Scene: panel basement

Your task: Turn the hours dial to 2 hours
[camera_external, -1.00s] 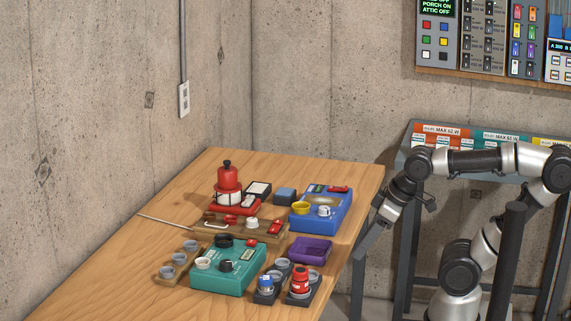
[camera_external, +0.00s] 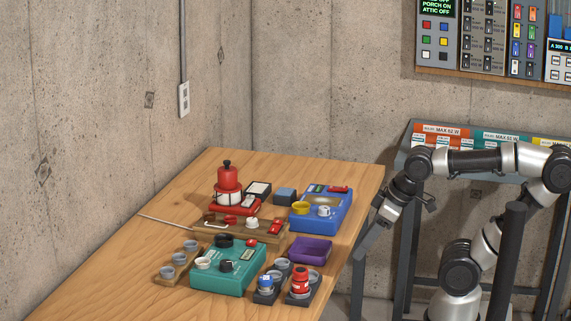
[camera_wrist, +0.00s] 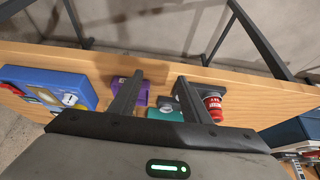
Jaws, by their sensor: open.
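The hours dial cannot be made out for certain; no hour marks are readable. A teal box (camera_external: 234,281) on the wooden table carries a dark knob (camera_external: 226,266) and a pale knob (camera_external: 203,263). A blue box (camera_external: 336,217) behind it carries a white knob (camera_external: 324,211) and a yellow ring (camera_external: 301,208). My gripper (camera_wrist: 158,78) is open and empty, with its two fingers apart above the table's edge in the wrist view. In the external view it hangs right of the table, clear of both boxes. In the wrist view its fingers hide part of the teal box (camera_wrist: 165,115).
A purple tray (camera_external: 311,244) and dark holders with a red canister (camera_external: 300,280) and a blue-topped canister (camera_external: 265,283) stand nearby. A red lantern-like thing (camera_external: 228,180) stands farther back. The wooden table (camera_external: 110,275) is bare at front left.

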